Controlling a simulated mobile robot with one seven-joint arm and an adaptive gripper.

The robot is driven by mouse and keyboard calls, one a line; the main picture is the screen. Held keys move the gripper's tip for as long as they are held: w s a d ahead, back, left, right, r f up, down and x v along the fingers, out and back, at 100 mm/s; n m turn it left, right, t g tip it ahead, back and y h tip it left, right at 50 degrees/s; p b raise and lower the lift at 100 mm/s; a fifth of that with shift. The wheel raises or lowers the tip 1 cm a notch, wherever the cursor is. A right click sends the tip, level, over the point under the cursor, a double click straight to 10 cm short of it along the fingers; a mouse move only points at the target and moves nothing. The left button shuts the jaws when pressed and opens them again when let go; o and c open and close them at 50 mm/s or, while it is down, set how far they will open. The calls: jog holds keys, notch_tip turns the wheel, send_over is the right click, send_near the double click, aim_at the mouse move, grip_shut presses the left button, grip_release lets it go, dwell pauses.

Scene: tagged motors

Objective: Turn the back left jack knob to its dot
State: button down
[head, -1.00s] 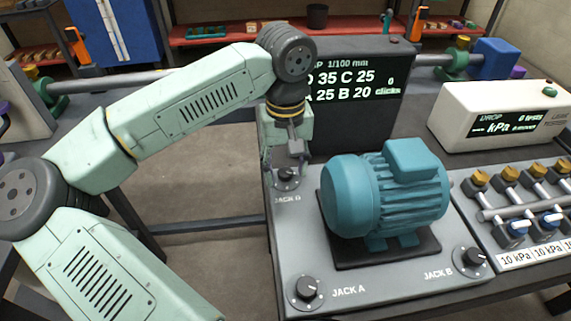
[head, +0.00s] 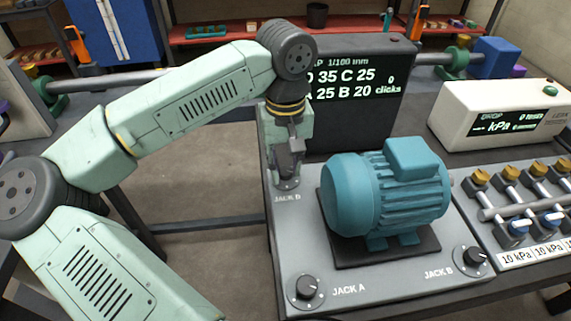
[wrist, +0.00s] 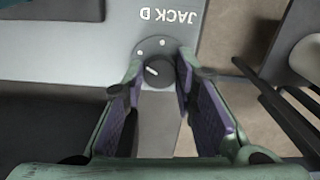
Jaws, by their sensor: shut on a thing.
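The back left knob, labelled JACK D, is a dark round knob (wrist: 158,72) at the upper middle of the wrist view. Its white pointer mark points to the upper left there. White dots (wrist: 162,43) show on the plate around it, above and to the upper left. My gripper (head: 288,178) points down over this knob at the plate's back left corner and mostly hides it in the head view. In the wrist view, the fingers lie on both sides of the knob, shut on it.
The teal motor (head: 385,195) stands on the grey plate, right of my gripper. The JACK A knob (head: 306,289) and JACK B knob (head: 473,258) are at the front. A black display (head: 355,90) behind reads D 35, C 25, A 25, B 20, 0 clicks.

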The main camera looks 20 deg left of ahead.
jog(key=shift+f, duration=0.1)
jog(key=n+b, duration=0.2)
jog(key=shift+f+b, duration=0.15)
jog(key=shift+b, duration=0.2)
jog(key=n+b, duration=0.2)
jog(key=shift+n, duration=0.4)
jog(key=n+b, duration=0.2)
jog(key=n, duration=0.1)
jog(key=shift+n, duration=0.3)
jog(key=shift+r+n+b, duration=0.25)
jog(key=shift+n+b, duration=0.65)
jog(key=shift+n, duration=0.9)
jog(key=c, duration=1.3)
grip_release()
